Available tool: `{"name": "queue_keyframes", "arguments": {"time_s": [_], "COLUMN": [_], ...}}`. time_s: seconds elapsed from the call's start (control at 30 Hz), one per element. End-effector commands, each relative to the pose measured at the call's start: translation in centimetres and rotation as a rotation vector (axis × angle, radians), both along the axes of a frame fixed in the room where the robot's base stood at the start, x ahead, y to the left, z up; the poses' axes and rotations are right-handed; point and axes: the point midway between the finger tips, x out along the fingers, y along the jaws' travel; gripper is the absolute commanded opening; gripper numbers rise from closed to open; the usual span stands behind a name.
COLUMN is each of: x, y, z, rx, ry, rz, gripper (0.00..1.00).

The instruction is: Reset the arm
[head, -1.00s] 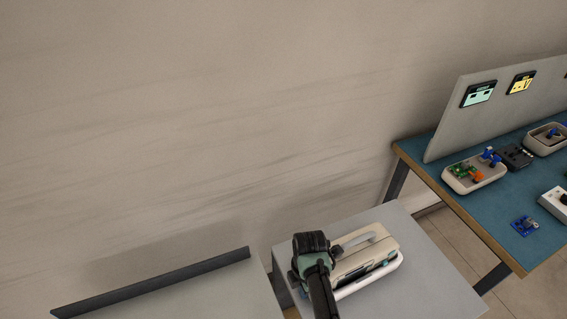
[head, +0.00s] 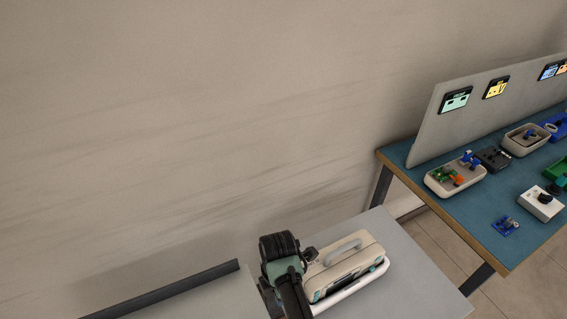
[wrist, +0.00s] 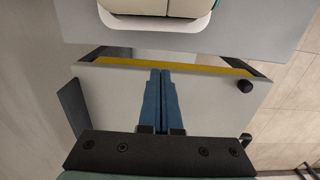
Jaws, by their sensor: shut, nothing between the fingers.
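My gripper shows in the wrist view (wrist: 160,75), with its two blue fingers pressed together and nothing between them. It is above a pale grey surface (wrist: 210,100) with a yellow strip along one edge. In the head view my arm rises at the bottom middle, in front of the left side of a beige case; the fingers are hidden there.
The beige case (head: 345,262) with a grey handle lies on a grey stand. To the right is a blue-topped table (head: 470,225) with a wooden edge, several trays and small parts, and an upright grey panel (head: 430,130). A bare wall fills the left.

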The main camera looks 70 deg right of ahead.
Motion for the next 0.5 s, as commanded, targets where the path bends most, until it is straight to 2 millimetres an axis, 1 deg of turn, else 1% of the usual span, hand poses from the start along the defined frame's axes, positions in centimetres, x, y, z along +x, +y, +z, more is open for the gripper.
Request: {"name": "queue_keyframes", "arguments": {"time_s": [0.03,0.2,0.3,0.5], "x": [0.1,0.0,0.0,0.0], "y": [0.0,0.0,0.0,0.0], "z": [1.0,3.0,3.6,3.8], "rx": [-0.003,-0.001,-0.001,0.001], "ry": [-0.001,-0.001,-0.001,0.0], "rz": [0.001,0.001,0.001,0.001], "gripper": [0.0,0.0,0.0,0.0]}}
